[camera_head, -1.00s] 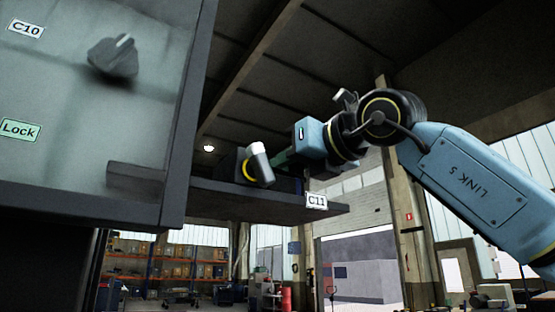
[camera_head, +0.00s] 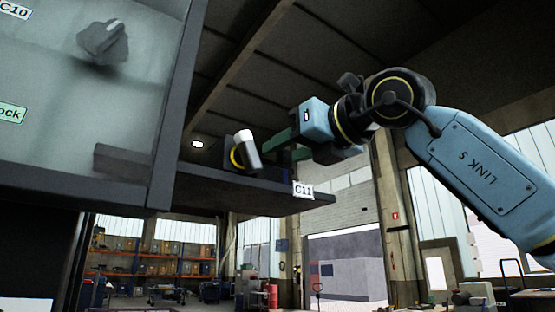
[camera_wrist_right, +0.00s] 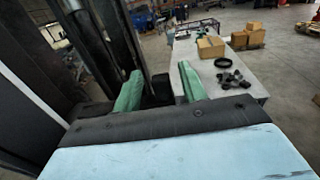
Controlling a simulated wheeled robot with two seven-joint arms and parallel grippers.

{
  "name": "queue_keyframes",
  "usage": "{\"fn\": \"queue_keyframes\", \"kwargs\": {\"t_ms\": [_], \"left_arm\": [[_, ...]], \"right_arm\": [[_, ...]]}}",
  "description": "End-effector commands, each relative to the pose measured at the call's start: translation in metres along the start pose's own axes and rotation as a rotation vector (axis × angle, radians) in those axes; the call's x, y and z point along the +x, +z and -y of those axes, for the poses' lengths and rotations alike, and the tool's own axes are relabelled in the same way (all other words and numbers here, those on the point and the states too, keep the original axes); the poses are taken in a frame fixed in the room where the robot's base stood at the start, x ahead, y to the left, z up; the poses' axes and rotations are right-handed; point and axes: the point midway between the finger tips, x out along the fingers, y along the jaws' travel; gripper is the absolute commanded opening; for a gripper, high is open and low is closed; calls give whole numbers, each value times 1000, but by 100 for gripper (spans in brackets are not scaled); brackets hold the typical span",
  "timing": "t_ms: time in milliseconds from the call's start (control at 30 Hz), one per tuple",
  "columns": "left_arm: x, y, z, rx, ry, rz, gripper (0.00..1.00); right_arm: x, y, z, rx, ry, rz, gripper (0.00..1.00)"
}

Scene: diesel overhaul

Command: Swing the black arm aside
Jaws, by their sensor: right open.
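My right gripper (camera_head: 286,148) is open, with its green fingers apart, just right of a small dark device on the ledge. This device has a yellow ring (camera_head: 236,160) and a tilted pale cylinder (camera_head: 247,151). A dark flat ledge (camera_head: 255,187) labelled C11 juts right from the cabinet below it. I cannot tell for certain which dark part is the black arm. In the right wrist view the open fingers (camera_wrist_right: 160,90) show on either side of a small black block; contact is not visible. My left gripper is not in view.
A grey cabinet (camera_head: 60,150) with a dark knob (camera_head: 103,42) and a partly cropped green lock label (camera_head: 12,113) fills the left. In the right wrist view, a grey table (camera_wrist_right: 215,65) holds boxes and black parts.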

Motion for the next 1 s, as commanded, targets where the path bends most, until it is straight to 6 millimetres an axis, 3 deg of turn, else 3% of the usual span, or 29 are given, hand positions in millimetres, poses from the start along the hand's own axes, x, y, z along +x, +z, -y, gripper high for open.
{"fn": "queue_keyframes", "kwargs": {"t_ms": [200, 433, 600, 867, 1000], "left_arm": [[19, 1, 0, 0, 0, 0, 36], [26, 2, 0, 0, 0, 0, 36], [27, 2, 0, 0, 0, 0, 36], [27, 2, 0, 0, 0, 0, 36], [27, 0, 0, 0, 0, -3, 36]], "right_arm": [[-53, -2, 1, -2, -2, 4, 42], [-91, 0, 1, 0, -2, 3, 42], [-102, 0, 0, 0, 0, 0, 42], [-103, 0, 0, 0, 0, 0, 42], [-100, -2, 1, 9, 8, -4, 25]]}}
